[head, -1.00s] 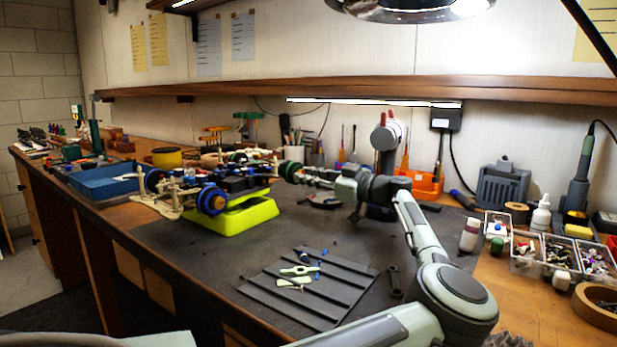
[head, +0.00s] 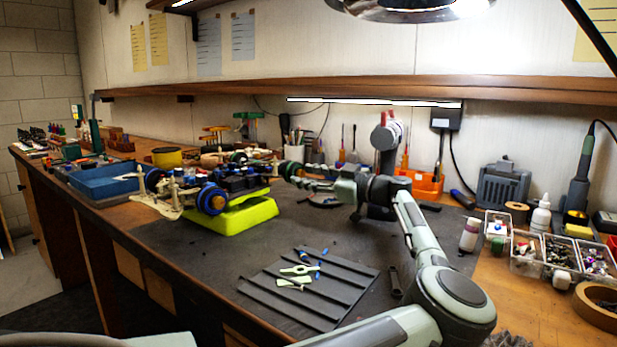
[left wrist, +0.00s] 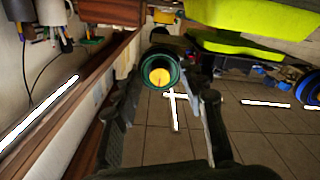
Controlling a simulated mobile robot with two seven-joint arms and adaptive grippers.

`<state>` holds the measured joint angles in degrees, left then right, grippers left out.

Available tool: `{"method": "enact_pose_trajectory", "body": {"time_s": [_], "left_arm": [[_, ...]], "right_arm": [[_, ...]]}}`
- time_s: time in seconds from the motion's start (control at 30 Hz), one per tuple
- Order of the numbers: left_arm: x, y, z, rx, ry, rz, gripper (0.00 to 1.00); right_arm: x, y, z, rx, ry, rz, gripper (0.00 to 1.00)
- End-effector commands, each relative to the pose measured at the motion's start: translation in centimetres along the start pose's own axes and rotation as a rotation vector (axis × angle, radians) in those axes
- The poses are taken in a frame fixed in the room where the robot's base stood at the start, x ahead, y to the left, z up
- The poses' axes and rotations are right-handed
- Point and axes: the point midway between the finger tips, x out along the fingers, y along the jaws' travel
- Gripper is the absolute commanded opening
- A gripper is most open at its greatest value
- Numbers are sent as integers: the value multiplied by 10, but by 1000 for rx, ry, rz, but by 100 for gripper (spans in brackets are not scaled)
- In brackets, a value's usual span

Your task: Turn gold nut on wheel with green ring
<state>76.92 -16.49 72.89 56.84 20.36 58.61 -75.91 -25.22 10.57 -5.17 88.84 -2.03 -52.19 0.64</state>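The race car (head: 235,182) sits on a lime-green stand (head: 245,214) on the dark mat, with blue-ringed wheels (head: 211,199) on its near side. The wheel with the green ring (left wrist: 158,67) faces the left wrist camera, with a round gold-yellow nut (left wrist: 159,76) at its centre. My left gripper (left wrist: 170,88) is open, one finger on either side of the wheel in that picture, with nothing visibly held. In the head view my left gripper (head: 296,172) is at the car's right end and hides part of that wheel. My right gripper is out of view.
A ribbed dark tray (head: 330,291) with small loose parts lies in front of the car. A blue bin (head: 98,181) stands to the left. Clear part boxes (head: 527,252), bottles and a soldering station line the right. The mat between stand and tray is free.

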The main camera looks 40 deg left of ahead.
Motion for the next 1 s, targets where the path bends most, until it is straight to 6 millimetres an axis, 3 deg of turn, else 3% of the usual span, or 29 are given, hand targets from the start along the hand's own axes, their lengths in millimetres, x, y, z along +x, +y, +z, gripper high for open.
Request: {"method": "enact_pose_trajectory", "body": {"time_s": [0.27, 0.7, 1.0], "left_arm": [[-6, 1, 0, 0, 0, 2, 41], [-69, 0, 0, 0, 0, 2, 41], [-75, 0, 0, 0, 0, 0, 41]], "right_arm": [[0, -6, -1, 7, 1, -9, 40], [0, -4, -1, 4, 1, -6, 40], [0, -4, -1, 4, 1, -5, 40]]}}
